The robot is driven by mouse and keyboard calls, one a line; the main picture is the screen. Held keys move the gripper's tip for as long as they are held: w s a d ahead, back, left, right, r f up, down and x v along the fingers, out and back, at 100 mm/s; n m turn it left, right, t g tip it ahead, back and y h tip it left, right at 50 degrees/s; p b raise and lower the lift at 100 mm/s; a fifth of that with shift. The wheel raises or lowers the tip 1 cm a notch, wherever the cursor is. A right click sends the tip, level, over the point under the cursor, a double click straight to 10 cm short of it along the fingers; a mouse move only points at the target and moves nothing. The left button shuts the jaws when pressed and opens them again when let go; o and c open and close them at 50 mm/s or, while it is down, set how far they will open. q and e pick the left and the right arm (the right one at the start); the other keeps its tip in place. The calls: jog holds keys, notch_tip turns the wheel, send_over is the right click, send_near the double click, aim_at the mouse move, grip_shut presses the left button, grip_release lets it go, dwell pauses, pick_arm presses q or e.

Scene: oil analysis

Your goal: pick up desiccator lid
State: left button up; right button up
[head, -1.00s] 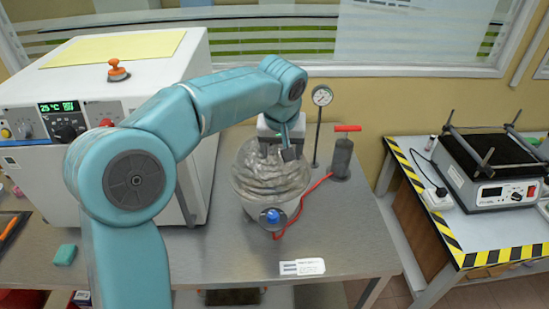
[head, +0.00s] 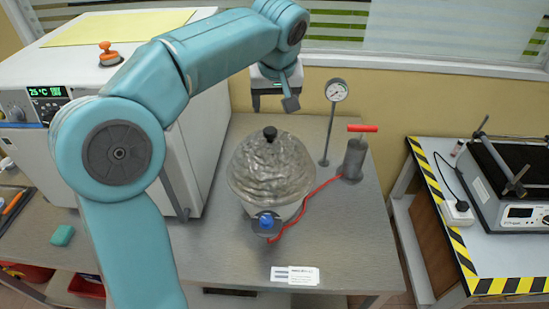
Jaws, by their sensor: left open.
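The desiccator lid (head: 272,168) is a clear, rippled dome with a black knob (head: 270,133) on top. It sits on the desiccator base (head: 292,211), which stands on the metal bench and has a blue-tipped valve (head: 266,222) at its front. My left gripper (head: 275,104) is open and empty. It is above and behind the knob in the picture, apart from the lid. My right gripper is not in view.
A red hose (head: 318,192) runs from the valve to a hand pump (head: 353,158) with a red handle. A pressure gauge (head: 337,91) stands behind it. A white oven (head: 205,120) is at left. The bench front (head: 230,250) is mostly clear, with a label card (head: 295,275).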

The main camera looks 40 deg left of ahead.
pick_arm(q)
send_over(270, 130)
jog(key=s+d, duration=0.2)
notch_tip(270, 130, down, 5)
jog(key=shift+w+f, duration=0.35)
jog(key=p+x, duration=0.1)
jog(key=x, duration=0.4)
jog(key=shift+s+a+p, duration=0.2)
jog(key=shift+p, duration=0.15)
jog(key=shift+w+d+f, duration=0.1)
jog(key=c, duration=1)
grip_shut()
